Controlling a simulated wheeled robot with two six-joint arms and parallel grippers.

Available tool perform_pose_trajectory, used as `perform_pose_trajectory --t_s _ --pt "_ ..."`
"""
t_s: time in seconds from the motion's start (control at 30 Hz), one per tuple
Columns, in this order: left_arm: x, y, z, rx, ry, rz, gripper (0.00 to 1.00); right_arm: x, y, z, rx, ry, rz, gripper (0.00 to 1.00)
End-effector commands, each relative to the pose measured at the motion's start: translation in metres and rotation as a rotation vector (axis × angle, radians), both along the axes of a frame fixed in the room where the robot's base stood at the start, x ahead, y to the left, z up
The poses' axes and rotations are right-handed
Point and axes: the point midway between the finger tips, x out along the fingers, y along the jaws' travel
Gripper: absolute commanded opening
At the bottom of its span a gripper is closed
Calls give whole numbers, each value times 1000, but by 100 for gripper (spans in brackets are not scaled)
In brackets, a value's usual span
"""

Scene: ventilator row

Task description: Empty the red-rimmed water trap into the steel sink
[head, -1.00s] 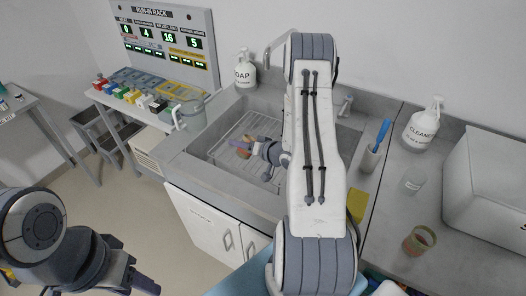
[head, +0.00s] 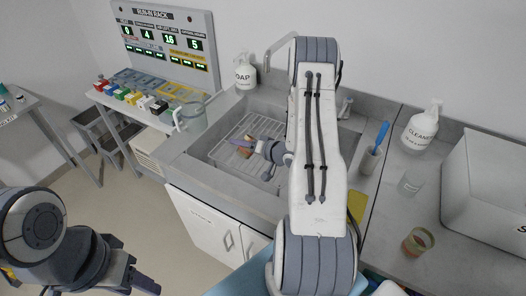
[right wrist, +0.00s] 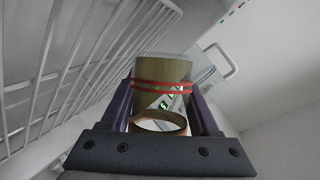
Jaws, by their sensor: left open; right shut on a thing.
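The red-rimmed water trap (right wrist: 162,85) is a tan cup with red bands, held between the two purple fingers of my right gripper (right wrist: 163,105) in the right wrist view. In the head view, my right gripper (head: 250,146) reaches down into the steel sink (head: 200,157), with the trap (head: 245,150) small and partly covered by the fingers. The trap looks tilted. I cannot tell whether liquid is in it or leaving it. My left gripper (head: 143,284) is open and empty at the lower left, away from the sink.
A wire rack (head: 228,150) lies in the sink. A clear jug (head: 191,115) and a soap bottle (head: 245,72) stand by its left and back edges. On the right counter are a cleaner bottle (head: 421,126), a clear cup (head: 411,182) and a cup with orange contents (head: 418,241).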

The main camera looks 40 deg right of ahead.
Motion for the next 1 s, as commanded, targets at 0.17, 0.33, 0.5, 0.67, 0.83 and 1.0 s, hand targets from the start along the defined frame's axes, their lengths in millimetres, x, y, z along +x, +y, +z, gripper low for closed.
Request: perform_pose_trajectory --t_s 0.17,0.33,0.5,0.67,0.83,1.0 --pt "0 0 0 0 0 0 50 0 -1 0 25 0 -1 4" --pt "0 0 -1 0 0 0 50 0 -1 -1 48 1 -1 4" --pt "0 0 -1 0 0 0 50 0 -1 -3 70 1 -2 4" --pt "0 0 -2 0 0 0 50 0 0 -4 92 2 -1 4" --pt "0 0 -3 0 0 0 50 0 0 -5 115 3 0 4" --pt "0 0 -4 0 0 0 50 0 0 -7 138 4 -1 4"
